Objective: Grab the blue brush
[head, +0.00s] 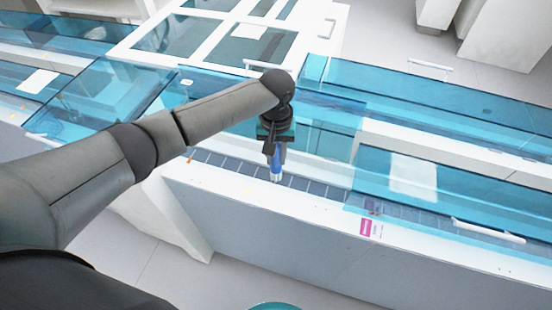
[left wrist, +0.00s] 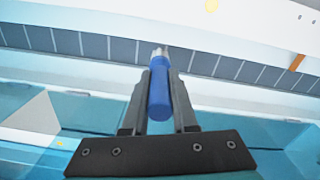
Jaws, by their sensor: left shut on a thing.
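The blue brush (left wrist: 159,92) is a short blue cylinder with a pale tip in the left wrist view. My left gripper (left wrist: 160,78) is shut on it, with one dark finger on each side. In the head view the left gripper (head: 275,148) points down over the track, and the brush (head: 276,168) hangs below its fingers with the pale end lowest. I cannot tell whether the tip touches the track. My right gripper is not in view.
The track (head: 300,183) is a row of dark grey tiles behind a white front wall (head: 270,215). Clear blue covers (head: 450,175) with white handles stand to the right, and more covers (head: 105,92) to the left. A pink label (head: 366,227) is on the front wall.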

